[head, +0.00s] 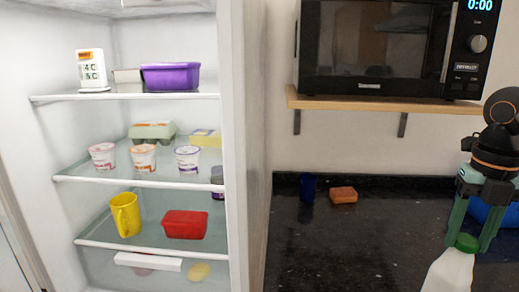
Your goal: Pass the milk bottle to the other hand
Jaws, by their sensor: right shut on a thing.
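The milk bottle (450,273) is white with a green cap and shows at the bottom right of the head view. Its lower part is cut off by the picture's edge. My right gripper (472,238) comes down from the right edge. Its two green fingers are at the bottle's top, near the cap, and it is shut on the bottle. The bottle looks slightly tilted. My left gripper is not in view.
An open fridge stands at the left, its shelves (130,182) holding yogurt cups, a yellow jug (125,214), a red tub (185,224) and a purple tub (170,76). A microwave (385,50) sits on a wooden shelf (350,103). The dark counter (345,235) holds a blue cup (307,187) and orange sponge (343,195); its middle is clear.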

